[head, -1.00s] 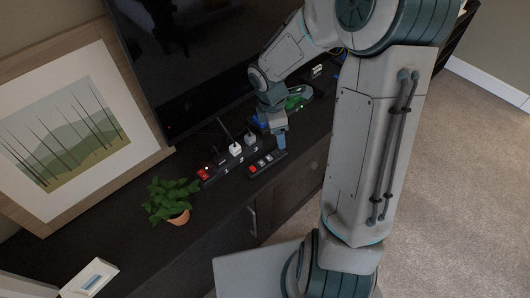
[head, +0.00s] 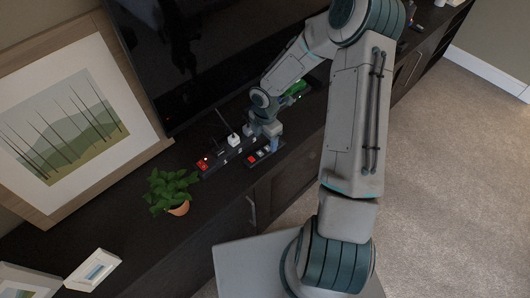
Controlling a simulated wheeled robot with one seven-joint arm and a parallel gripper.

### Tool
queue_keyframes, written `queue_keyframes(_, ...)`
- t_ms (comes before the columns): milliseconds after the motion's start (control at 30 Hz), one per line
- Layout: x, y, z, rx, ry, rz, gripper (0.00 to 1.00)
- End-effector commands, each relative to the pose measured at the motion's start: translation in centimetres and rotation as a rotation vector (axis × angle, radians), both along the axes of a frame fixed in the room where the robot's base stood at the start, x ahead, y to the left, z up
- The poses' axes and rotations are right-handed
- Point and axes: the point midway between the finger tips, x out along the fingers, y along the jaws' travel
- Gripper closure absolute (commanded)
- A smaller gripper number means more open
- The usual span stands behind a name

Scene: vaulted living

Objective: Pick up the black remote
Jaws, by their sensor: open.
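The black remote (head: 257,157), with red and pale buttons, lies on the dark cabinet top (head: 120,217) near its front edge. It is just to the right of a power strip. My gripper (head: 274,147) is open and points down over the right end of the remote, partly covering it. The fingers are small here, and I cannot tell whether they touch the remote or reach around it.
The power strip (head: 227,157) has a red switch and a white plug (head: 233,139). A green object (head: 297,88) lies behind my gripper. A potted plant (head: 172,190), a framed picture (head: 78,127) and a television (head: 200,60) stand on the cabinet.

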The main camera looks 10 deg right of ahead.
Motion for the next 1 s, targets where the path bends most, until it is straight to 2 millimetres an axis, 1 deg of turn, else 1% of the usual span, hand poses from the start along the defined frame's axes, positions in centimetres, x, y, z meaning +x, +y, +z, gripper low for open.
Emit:
queue_keyframes(167,-0.2,0.0,-1.3,0.0,0.001,0.001,0.31)
queue_keyframes(333,-0.6,-0.1,-3.8,0.0,0.004,0.0,0.31)
queue_keyframes(433,-0.5,-0.1,-5.0,0.0,0.002,-0.001,0.31)
queue_keyframes(533,-0.4,-0.2,-5.6,0.0,0.001,-0.001,0.31)
queue_keyframes(733,-0.4,-0.2,-5.6,-0.001,0.0,-0.001,0.31)
queue_keyframes(767,-0.4,-0.2,-5.6,-0.001,0.0,-0.001,0.34)
queue_keyframes(800,-0.4,-0.2,-5.6,-0.001,0.0,-0.001,0.45)
queue_keyframes(867,-0.4,-0.2,-5.6,-0.001,0.0,-0.001,0.61)
queue_keyframes(900,-0.4,-0.2,-5.6,-0.001,0.0,-0.001,0.73)
queue_keyframes(933,-0.4,-0.2,-5.6,-0.001,0.0,-0.001,0.81)
queue_keyframes(1000,-0.4,-0.1,-5.6,-0.001,0.0,-0.001,0.83)
